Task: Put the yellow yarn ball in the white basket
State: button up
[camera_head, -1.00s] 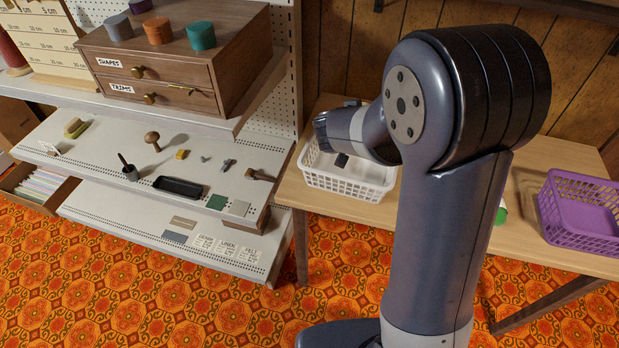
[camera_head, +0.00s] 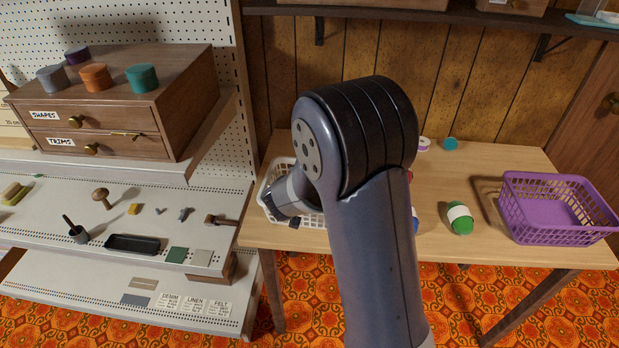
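The white basket (camera_head: 313,220) stands at the left end of the wooden table, partly hidden behind my arm. My wrist is over the basket's near left part. My gripper (camera_head: 295,221) is mostly hidden; only a small dark piece of it seems to show at the basket's near side, and I cannot tell whether it is open or holds anything. I see no yellow yarn ball; my arm hides part of the basket and of the table.
On the table (camera_head: 480,160) are a green yarn ball with a white band (camera_head: 460,219), a purple basket (camera_head: 556,208) and small spools (camera_head: 450,144) at the back. A shelf unit (camera_head: 60,240) with small tools stands left. Bare tabletop lies around the green ball.

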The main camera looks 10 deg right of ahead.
jog(key=shift+f, duration=0.45)
jog(key=o, duration=1)
jog(key=shift+r, duration=0.1)
jog(key=shift+r, duration=0.2)
jog(key=p+v, duration=0.2)
jog(key=v, duration=1)
jog(key=shift+r+p, duration=0.25)
jog(key=shift+p, duration=0.1)
